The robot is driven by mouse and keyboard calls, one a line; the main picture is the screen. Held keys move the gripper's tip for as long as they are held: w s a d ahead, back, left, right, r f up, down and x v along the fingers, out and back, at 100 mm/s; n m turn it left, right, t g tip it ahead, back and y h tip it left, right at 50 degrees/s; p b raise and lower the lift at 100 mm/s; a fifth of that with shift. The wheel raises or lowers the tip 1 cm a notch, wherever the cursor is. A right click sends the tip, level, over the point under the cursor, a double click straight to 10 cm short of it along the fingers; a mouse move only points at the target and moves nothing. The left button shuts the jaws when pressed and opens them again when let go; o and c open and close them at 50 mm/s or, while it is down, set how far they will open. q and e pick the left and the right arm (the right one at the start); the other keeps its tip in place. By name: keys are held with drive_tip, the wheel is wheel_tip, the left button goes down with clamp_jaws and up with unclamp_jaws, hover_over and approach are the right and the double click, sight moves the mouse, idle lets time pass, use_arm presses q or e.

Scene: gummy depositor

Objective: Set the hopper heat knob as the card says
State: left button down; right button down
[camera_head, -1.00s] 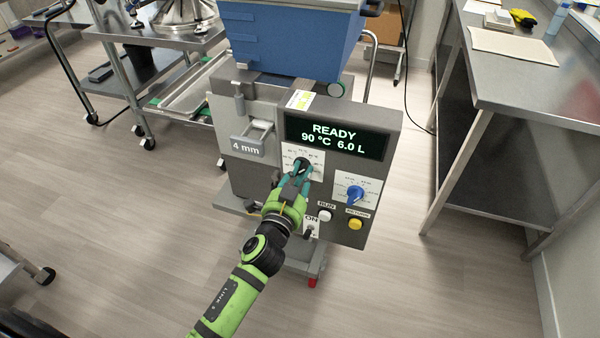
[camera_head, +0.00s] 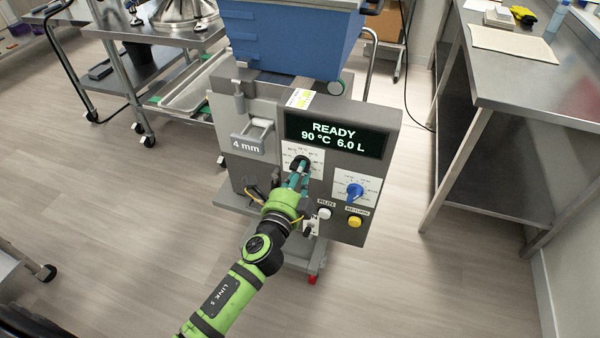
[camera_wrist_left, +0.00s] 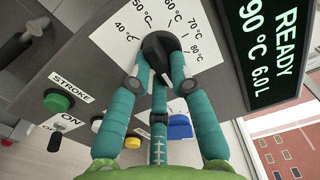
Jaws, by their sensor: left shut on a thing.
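The black hopper heat knob (camera_head: 302,161) sits on a white dial plate below the display on the grey depositor front. In the left wrist view the knob (camera_wrist_left: 167,50) is ringed by marks from 40 to 80 °C; its exact pointer setting is hard to tell. My left gripper (camera_head: 298,175) is shut on the knob, its teal fingers (camera_wrist_left: 161,80) on either side of it. The display (camera_head: 334,136) reads READY, 90 °C, 6.0 L. A small white and yellow card (camera_head: 300,98) lies on the machine's top edge; its writing is too small to read. My right gripper is out of view.
A blue knob (camera_head: 355,190), a white button (camera_head: 324,213) and a yellow button (camera_head: 354,222) sit right of and below the heat knob. A 4 mm handle block (camera_head: 248,139) is at left. A steel table (camera_head: 500,75) stands at right.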

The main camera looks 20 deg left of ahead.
use_arm(q)
drive_tip(key=m, duration=0.4)
drive_tip(key=shift+a+m+p, duration=0.1)
drive_tip(key=shift+m+p, duration=0.2)
drive_tip(key=shift+m, duration=0.1)
idle(0.4)
drive_tip(key=c, duration=1.1)
unclamp_jaws()
drive_tip(key=shift+f, duration=0.1)
drive_tip(key=s, duration=1.2)
drive_tip(key=shift+a, duration=0.2)
